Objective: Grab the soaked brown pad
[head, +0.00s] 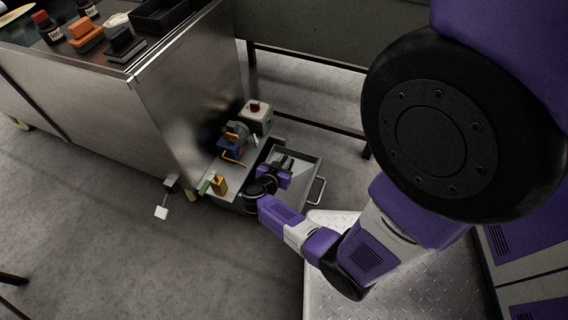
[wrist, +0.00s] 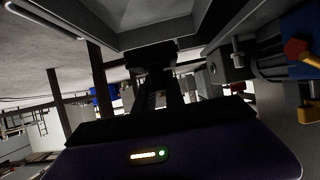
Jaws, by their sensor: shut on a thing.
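My gripper (head: 284,165) is low by the side of the steel bench, over the open metal tray (head: 310,163). The wrist view shows its dark fingers (wrist: 152,75) close together with a dark block (wrist: 150,54) at their tips. The block is in deep shadow, so I cannot make out a brown colour or wetness. It appears close to the tray's wall in the wrist view; I cannot tell whether it touches. No clearly brown pad shows elsewhere.
A small shelf beside the tray holds a blue motor-like unit (head: 233,147), a grey box with a red button (head: 256,116) and a yellow block (head: 219,186). On the bench top are an orange block (head: 84,33), a dark block (head: 122,42) and jars.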

